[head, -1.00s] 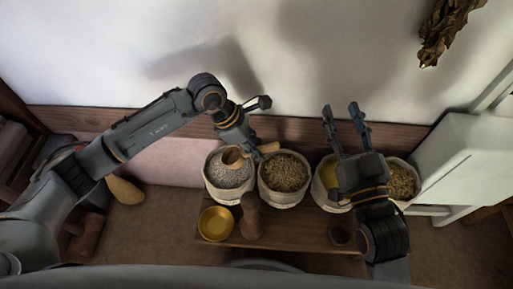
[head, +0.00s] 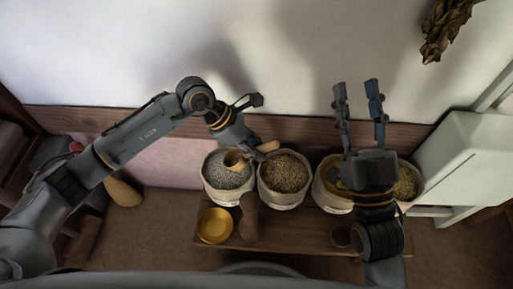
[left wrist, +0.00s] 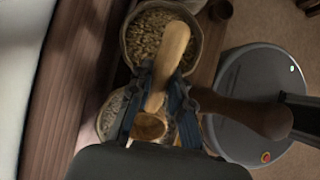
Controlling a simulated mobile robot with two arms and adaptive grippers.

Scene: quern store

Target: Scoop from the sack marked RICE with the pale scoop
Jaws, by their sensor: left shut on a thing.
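My left gripper (head: 254,151) is shut on the pale scoop (head: 268,147), gripping its handle. The scoop's bowl is over the leftmost sack (head: 227,191), which holds grey-white grain; I cannot tell whether the bowl touches the grain. In the left wrist view, the scoop's handle (left wrist: 174,50) runs up between the fingers and its bowl (left wrist: 150,126) shows below, in front of grey grain. I cannot read a RICE mark on any sack. My right gripper (head: 359,100) is open and empty, raised above the sacks on the right.
A sack of brown grain (head: 284,174) stands right of the leftmost one. Two more sacks stand further right, partly behind my right arm. A yellow bowl (head: 215,226) and a dark wooden object (head: 249,217) are in front. A white cabinet (head: 462,165) stands at the right.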

